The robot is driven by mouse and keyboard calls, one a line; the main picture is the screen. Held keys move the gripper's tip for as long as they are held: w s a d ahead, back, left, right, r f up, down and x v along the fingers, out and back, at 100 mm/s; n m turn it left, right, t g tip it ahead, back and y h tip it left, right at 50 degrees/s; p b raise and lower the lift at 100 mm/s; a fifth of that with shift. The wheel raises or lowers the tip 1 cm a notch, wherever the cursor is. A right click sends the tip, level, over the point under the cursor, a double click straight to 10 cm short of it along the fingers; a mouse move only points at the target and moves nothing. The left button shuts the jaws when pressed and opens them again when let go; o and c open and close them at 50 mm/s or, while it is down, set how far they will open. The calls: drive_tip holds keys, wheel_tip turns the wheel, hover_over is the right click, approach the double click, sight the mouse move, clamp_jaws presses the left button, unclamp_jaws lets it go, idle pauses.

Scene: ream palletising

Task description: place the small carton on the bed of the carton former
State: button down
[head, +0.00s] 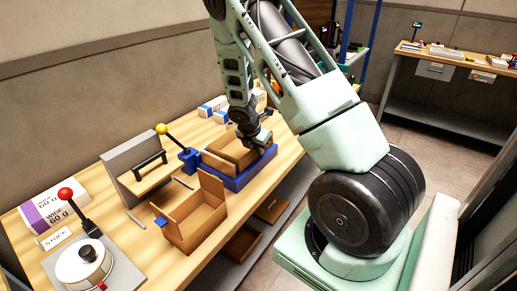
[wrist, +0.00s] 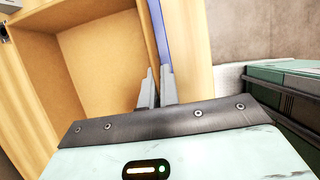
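A brown open-topped carton (head: 228,154), which I take to be the small carton, sits in or just over the blue bed (head: 238,182) of the carton former. I cannot tell whether it rests fully on the bed. My gripper (head: 264,140) is at its far right wall. In the wrist view the carton (wrist: 100,62) is open and empty-looking, and my two fingers (wrist: 158,85) stand close together, one on each side of its wall. They appear shut on that wall. A blue strip of the bed (wrist: 158,30) shows just outside the wall.
A second open carton (head: 192,226) with a raised flap stands nearer on the bench (head: 135,222). A yellow-knobbed lever (head: 163,129) stands beside the bed. A grey upright plate (head: 135,165), a red-knobbed lever (head: 66,194) and labelled reams (head: 52,208) are to the left.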

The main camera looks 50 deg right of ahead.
drive_tip(key=c, duration=2)
unclamp_jaws()
drive_tip(key=shift+f, duration=0.15)
drive_tip(key=o, duration=0.4)
drive_tip(key=shift+c, duration=0.2)
